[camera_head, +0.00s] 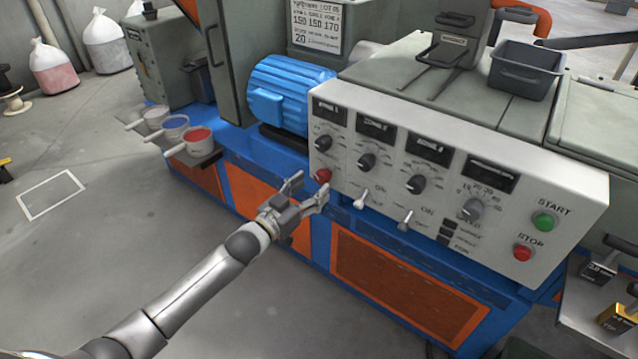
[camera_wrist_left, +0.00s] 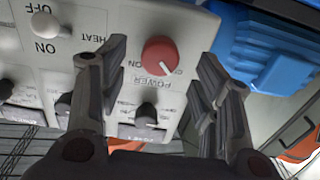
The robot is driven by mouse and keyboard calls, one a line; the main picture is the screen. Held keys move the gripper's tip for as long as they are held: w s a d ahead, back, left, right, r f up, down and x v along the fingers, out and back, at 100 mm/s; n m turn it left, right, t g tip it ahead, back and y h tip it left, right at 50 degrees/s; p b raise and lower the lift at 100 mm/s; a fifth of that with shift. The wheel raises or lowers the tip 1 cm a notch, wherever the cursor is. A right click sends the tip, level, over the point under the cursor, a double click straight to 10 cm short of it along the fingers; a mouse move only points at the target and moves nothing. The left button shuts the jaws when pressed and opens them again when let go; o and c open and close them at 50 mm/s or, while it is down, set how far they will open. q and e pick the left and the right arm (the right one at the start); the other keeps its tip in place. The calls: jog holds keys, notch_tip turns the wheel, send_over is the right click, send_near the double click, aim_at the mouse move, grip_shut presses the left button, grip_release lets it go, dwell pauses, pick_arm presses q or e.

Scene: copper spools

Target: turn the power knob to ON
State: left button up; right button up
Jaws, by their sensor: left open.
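The power knob (camera_head: 322,175) is a round red knob at the lower left of the white control panel (camera_head: 520,195). In the left wrist view the red knob (camera_wrist_left: 159,55) shows between my fingers, with a "POWER" label beside it. My left gripper (camera_head: 308,189) is open and empty, just in front of the panel near the red knob. In the left wrist view its two fingers (camera_wrist_left: 165,85) stand apart on either side of the knob, without clear contact. My right gripper is not in view.
The panel also has black dials (camera_head: 367,161), toggle switches (camera_head: 361,200), a green START button (camera_head: 544,221) and a red STOP button (camera_head: 522,252). A blue motor (camera_head: 288,92) stands left of the panel. Cups with handles (camera_head: 190,140) sit further left.

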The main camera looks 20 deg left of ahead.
aim_at(319, 180)
pick_arm(q)
jog(key=shift+x, duration=2.05)
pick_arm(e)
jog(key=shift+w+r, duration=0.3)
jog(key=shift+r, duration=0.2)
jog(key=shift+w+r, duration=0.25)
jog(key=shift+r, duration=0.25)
pick_arm(q)
jog(key=c, duration=1)
